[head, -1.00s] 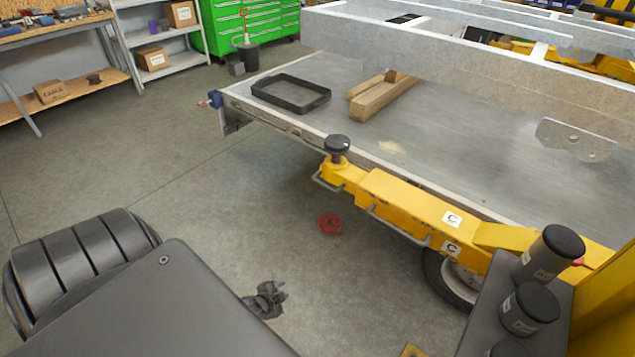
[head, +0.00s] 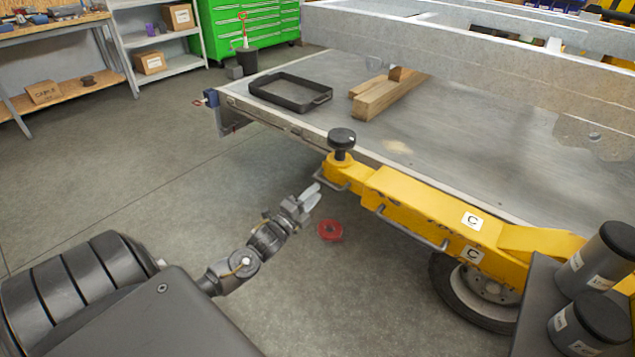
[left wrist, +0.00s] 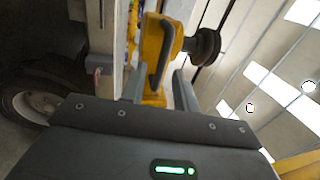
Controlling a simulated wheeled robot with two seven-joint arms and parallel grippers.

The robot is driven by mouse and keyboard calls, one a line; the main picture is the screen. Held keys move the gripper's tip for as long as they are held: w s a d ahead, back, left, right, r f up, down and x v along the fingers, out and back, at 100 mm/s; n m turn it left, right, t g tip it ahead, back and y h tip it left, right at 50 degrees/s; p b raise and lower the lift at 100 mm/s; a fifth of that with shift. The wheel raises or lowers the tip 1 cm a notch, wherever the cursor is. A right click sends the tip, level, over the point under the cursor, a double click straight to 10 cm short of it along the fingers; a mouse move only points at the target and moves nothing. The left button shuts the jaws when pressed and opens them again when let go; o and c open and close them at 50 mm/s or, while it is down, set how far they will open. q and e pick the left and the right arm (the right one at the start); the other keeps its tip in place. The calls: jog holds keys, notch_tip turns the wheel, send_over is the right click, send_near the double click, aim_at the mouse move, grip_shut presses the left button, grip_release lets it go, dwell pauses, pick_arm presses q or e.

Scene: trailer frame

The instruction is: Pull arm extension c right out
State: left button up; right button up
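The yellow lifting arm marked C (head: 420,205) reaches out beside the trailer bed, with two C labels on it. Its outer end carries a round black pad (head: 341,138) and a grey bar handle (head: 335,181); a longer bar handle (head: 412,230) runs along its side. My left gripper (head: 311,197) is open and empty, just left of the outer end. In the left wrist view the yellow end (left wrist: 154,32) and a dark handle (left wrist: 161,60) lie ahead, between the two spread fingers; I see no contact. My right gripper is not in view.
A red ring (head: 330,231) lies on the floor below the gripper. The trailer bed (head: 440,150) holds a black tray (head: 291,93) and wooden blocks (head: 388,95). Dark cylinders (head: 590,325) stand at lower right. The floor to the left is clear.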

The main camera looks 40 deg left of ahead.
aim_at(324, 184)
pick_arm(q)
jog(key=w, duration=0.2)
jog(key=w+r, duration=0.1)
jog(key=w, duration=0.2)
jog(key=shift+w, duration=0.35)
jog(key=shift+s+d+r, duration=0.2)
jog(key=shift+r, duration=0.15)
jog(key=c, duration=0.5)
jog(key=shift+w+a, duration=0.1)
grip_shut()
